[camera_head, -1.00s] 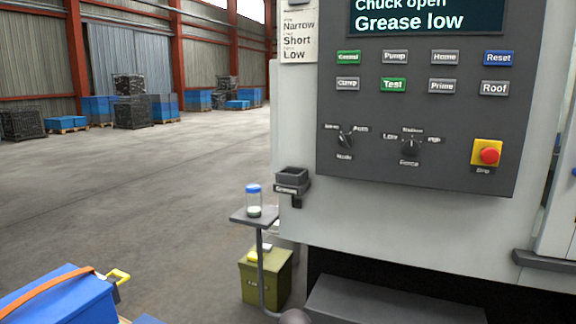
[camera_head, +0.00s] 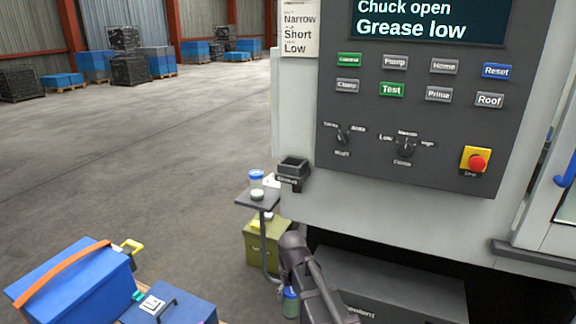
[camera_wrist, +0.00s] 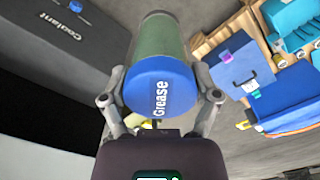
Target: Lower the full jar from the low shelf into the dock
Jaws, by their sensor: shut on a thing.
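In the wrist view my gripper (camera_wrist: 160,88) is shut on a full jar (camera_wrist: 160,42), green with a blue lid marked "Grease", with one finger on each side. In the head view this jar (camera_head: 291,305) shows low down beside my arm, partly hidden by it. The dock (camera_head: 292,167), a dark open-topped holder with a label, is fixed to the machine's front left edge, above and apart from the held jar. It looks empty. A second jar (camera_head: 257,186), clear with a blue lid and pale contents low inside, stands on a small grey stand (camera_head: 250,203) left of the dock.
The machine's control panel (camera_head: 420,110) reads "Grease low". An olive box (camera_head: 262,240) sits under the stand. A coolant box (camera_head: 400,290) lies at the machine's foot. A blue case (camera_head: 75,290) with an orange strap is at lower left.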

